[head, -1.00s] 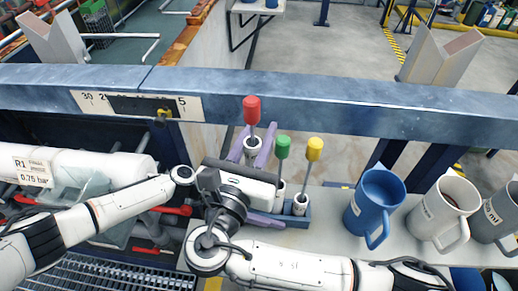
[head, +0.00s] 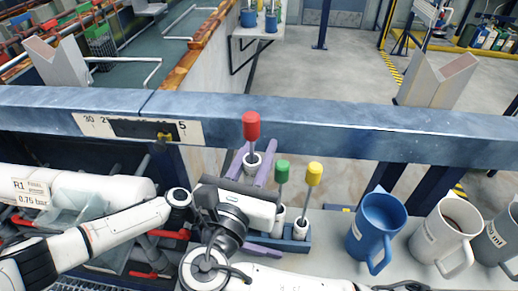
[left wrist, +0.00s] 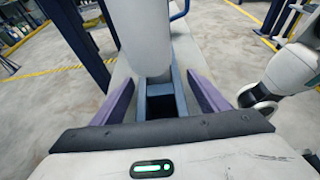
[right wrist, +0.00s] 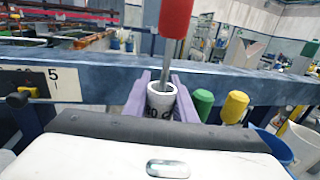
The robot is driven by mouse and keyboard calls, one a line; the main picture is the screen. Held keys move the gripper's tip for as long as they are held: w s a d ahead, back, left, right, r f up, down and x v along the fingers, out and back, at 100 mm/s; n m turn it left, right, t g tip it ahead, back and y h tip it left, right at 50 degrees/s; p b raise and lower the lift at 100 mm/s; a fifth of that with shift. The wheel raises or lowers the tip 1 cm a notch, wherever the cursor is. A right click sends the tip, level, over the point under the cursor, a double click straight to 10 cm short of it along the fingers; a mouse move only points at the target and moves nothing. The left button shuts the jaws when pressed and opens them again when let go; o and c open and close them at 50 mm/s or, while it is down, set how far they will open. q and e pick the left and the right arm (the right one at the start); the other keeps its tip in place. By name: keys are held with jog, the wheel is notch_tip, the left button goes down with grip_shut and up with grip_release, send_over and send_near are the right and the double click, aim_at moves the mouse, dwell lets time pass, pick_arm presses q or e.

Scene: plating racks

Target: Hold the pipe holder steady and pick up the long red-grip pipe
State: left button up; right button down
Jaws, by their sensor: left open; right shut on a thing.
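The long red-grip pipe (head: 251,126) stands upright, with a white sleeve at its lower end. My right gripper (head: 253,165) is shut around this white sleeve (right wrist: 162,100); the red grip (right wrist: 174,18) rises above its purple fingers. The blue pipe holder (head: 303,246) stands on the grey bench and bears a green-grip pipe (head: 282,170) and a yellow-grip pipe (head: 314,174). My left gripper (left wrist: 163,95) is open, with one purple finger on each side of the blue holder (left wrist: 181,92). An empty slot shows between them. A white cylinder hides part of the holder there.
A blue mug (head: 377,225), a white mug (head: 440,228) and a grey mug (head: 500,240) stand right of the holder. A blue steel beam (head: 330,132) crosses behind the pipes. A white cylinder marked R1 (head: 95,178) lies at left.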

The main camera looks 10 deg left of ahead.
pick_arm(q)
jog(key=v, duration=1.1)
jog(key=shift+s, duration=0.1)
